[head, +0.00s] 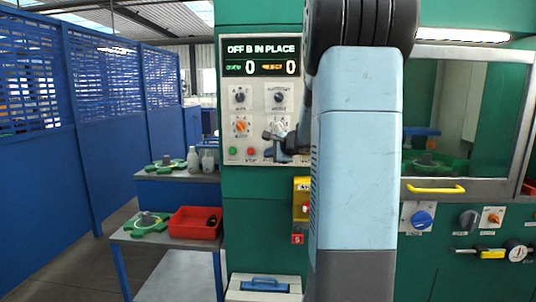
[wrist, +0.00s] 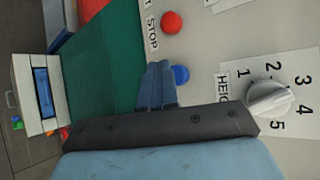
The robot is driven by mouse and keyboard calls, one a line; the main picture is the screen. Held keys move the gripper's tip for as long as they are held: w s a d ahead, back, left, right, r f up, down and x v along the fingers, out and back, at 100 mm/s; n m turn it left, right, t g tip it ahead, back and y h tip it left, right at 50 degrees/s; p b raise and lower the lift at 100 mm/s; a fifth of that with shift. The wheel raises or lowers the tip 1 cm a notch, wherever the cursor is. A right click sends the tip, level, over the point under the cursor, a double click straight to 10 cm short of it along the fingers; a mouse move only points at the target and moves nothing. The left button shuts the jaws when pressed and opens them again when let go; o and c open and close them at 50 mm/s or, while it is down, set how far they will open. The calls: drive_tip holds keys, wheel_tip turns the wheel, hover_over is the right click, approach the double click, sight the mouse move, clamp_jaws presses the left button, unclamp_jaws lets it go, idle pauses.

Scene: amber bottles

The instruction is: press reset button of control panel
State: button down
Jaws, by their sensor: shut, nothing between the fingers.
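The control panel (head: 230,110) is upright in the head view, with a display reading "OFF B IN PLACE" above several knobs. My gripper (head: 270,150) is in front of its lower middle. In the wrist view my gripper (wrist: 158,66) is shut and empty. A blue button (wrist: 181,74) shows just beside the fingertips; its label is hidden, so I cannot read whether it says reset. I cannot tell whether the fingertips touch the panel. The red stop button (wrist: 171,22) is a little further off. In the head view my gripper hides the blue button.
A white knob (wrist: 270,98) with a numbered dial is close to my gripper's side. A green button (head: 232,150) is left of the red one. A yellow box (head: 301,190) juts out below the panel. My arm covers the panel's right side.

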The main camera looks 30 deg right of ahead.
drive_tip(key=shift+s+a, duration=0.75)
drive_tip(key=shift+s, duration=0.3)
drive_tip(key=shift+s+a, duration=0.7)
drive_tip(key=shift+s, duration=0.35)
drive_tip(key=s+a+r+n+g+y, duration=0.1)
drive_tip(key=s+a+n+g+y, duration=0.1)
drive_tip(key=s+a+n, duration=0.65)
drive_tip(key=s+a+r+n+g+y, duration=0.1)
drive_tip(key=s+a+n+g, duration=0.2)
drive_tip(key=s+a, duration=0.55)
drive_tip(key=s+a+f+n+g+h, duration=0.1)
drive_tip(key=s+a+f+n+h, duration=0.1)
drive_tip(key=s+n, duration=0.2)
drive_tip(key=s+a+f+n+g+h, duration=0.1)
drive_tip(key=s+n, duration=0.4)
drive_tip(key=s, duration=0.5)
drive_tip(key=shift+s+a+f+h, duration=0.4)
drive_tip(key=shift+h, duration=0.3)
